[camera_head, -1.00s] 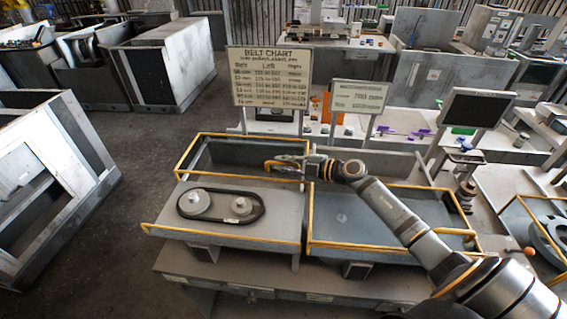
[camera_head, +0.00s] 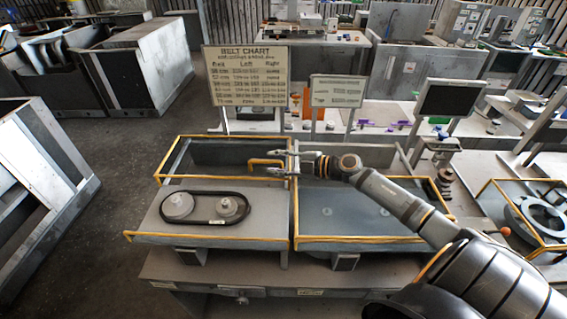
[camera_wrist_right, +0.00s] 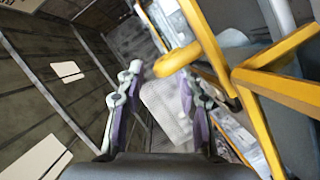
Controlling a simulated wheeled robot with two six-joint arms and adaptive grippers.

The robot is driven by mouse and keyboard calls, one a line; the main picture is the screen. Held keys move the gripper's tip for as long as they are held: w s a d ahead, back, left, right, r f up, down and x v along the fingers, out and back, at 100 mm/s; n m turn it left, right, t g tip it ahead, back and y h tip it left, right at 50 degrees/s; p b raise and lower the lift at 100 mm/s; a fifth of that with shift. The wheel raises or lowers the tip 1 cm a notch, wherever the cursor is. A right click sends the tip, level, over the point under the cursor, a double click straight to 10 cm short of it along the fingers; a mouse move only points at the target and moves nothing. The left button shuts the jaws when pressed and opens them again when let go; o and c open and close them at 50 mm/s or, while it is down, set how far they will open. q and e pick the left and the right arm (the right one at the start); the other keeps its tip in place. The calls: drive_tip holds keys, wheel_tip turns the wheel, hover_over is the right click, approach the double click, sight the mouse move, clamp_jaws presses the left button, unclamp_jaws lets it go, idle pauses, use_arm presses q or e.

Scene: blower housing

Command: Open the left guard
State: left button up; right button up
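The left guard (camera_head: 222,179) is a yellow-edged frame at the back of the left bay. Its bars run around a recess behind the belt and two pulleys (camera_head: 205,207), which show uncovered. A yellow handle (camera_head: 264,163) sticks out near its right end. My right gripper (camera_head: 281,162) is open, with its fingers spread at the handle and pointing left. In the right wrist view the fingers (camera_wrist_right: 160,82) are apart with nothing gripped, and the rounded yellow handle end (camera_wrist_right: 178,59) shows just beyond the right finger. Contact cannot be told. My left gripper is not in view.
The right bay (camera_head: 365,215) has a yellow-edged flat panel under my right arm. A belt chart (camera_head: 246,75) and a smaller sign (camera_head: 337,91) stand behind the bays. A dark monitor (camera_head: 451,98) stands at the back right. The floor at left is clear.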

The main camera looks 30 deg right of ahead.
drive_tip(key=shift+v, duration=1.9)
